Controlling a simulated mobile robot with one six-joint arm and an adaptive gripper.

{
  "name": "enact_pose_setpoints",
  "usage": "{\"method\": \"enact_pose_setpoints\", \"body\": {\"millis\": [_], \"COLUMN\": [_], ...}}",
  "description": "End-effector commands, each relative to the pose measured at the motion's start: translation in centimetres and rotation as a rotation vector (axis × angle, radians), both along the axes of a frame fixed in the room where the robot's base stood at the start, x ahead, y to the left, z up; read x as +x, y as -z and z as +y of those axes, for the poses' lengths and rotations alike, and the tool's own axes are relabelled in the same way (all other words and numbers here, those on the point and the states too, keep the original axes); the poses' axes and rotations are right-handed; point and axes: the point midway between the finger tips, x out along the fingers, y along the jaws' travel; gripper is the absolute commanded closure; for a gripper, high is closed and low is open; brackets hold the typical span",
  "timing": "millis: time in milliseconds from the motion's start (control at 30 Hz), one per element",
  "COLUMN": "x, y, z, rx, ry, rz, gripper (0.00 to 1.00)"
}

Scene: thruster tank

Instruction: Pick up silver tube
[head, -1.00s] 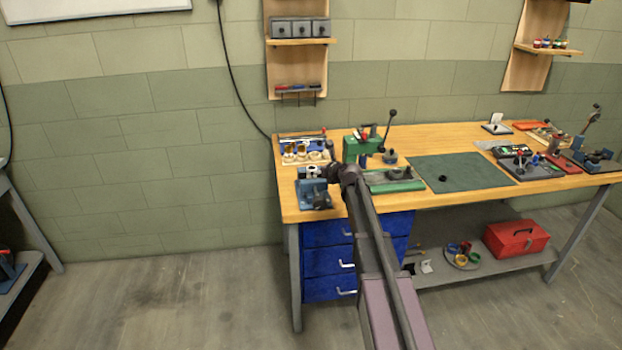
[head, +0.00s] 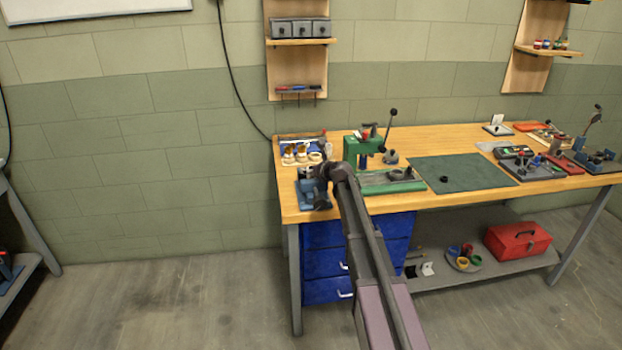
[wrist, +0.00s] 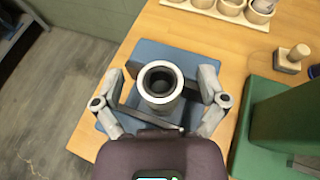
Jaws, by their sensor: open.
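The silver tube (wrist: 160,103) stands upright in the wrist view, seen from above as a pale ring around a dark bore. It sits over a blue base (wrist: 150,53) at the bench's left end; the base also shows in the head view (head: 308,199). My gripper (wrist: 169,72) is open, with one finger on each side of the tube and gaps between. Its lower part is partly hidden by my gripper.
A green press (head: 355,148) stands right of the blue base, its green body (wrist: 285,125) close by in the wrist view. A wooden rack with round cups (wrist: 230,10) lies behind. The green mat (head: 460,172) is mostly clear.

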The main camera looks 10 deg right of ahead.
Motion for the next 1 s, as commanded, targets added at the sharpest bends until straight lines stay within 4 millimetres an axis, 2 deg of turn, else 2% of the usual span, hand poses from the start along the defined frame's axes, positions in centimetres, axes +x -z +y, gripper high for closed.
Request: {"method": "enact_pose_setpoints", "body": {"millis": [433,733,1000], "x": [-0.04,-0.05,0.00], "y": [-0.03,-0.03,-0.04], "z": [-0.03,-0.02,0.00], "rx": [0.000,0.000,0.000], "ry": [0.000,0.000,0.000], "rz": [0.000,0.000,0.000], "gripper": [0.08,0.97,0.98]}}
